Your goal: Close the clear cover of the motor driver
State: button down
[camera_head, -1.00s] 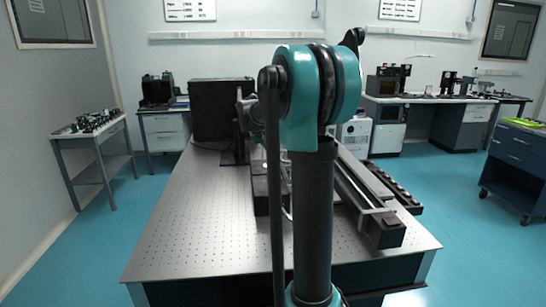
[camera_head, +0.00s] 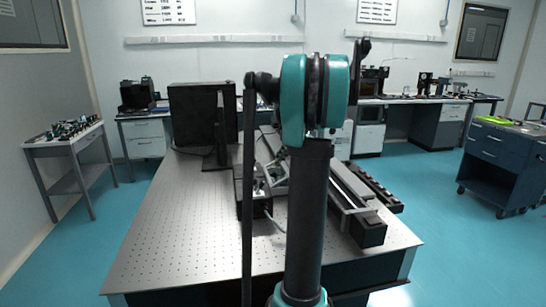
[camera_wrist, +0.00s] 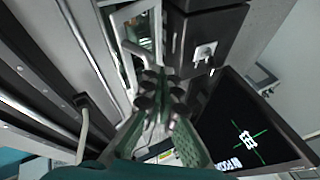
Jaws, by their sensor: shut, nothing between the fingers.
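What looks like the motor driver is a dark box (camera_head: 249,196) on the optical table in the head view, left of my arm. A pale tilted panel (camera_head: 278,172), possibly its clear cover, stands raised at its right side, partly hidden by my arm. In the wrist view, a pale frame (camera_wrist: 118,14) with a glassy pane lies above my gripper; I cannot tell for sure that it is the cover. My gripper (camera_wrist: 165,92) is shut and empty just below that frame. Contact cannot be told. In the head view my gripper is hidden behind my arm.
A monitor (camera_wrist: 250,125) with a green cross is close at the right in the wrist view. A long rail (camera_head: 358,218) lies right of my arm on the table (camera_head: 165,235). The table's left front is clear. A cable (camera_wrist: 90,125) hangs left of my gripper.

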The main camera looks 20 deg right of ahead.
jog(key=shift+s+d+f+m+t+y, duration=0.2)
jog(key=shift+d+f+m+t+y, duration=0.05)
jog(key=shift+d+f+y, duration=0.7)
jog(key=shift+s+d+f+m+t+y, duration=0.25)
jog(key=shift+d+f+y, duration=0.5)
jog(key=shift+d+y, duration=0.3)
jog(key=w+a+r+v, duration=0.1)
jog(key=r+v, duration=0.1)
jog(key=v, duration=1)
jog(key=shift+a, duration=0.15)
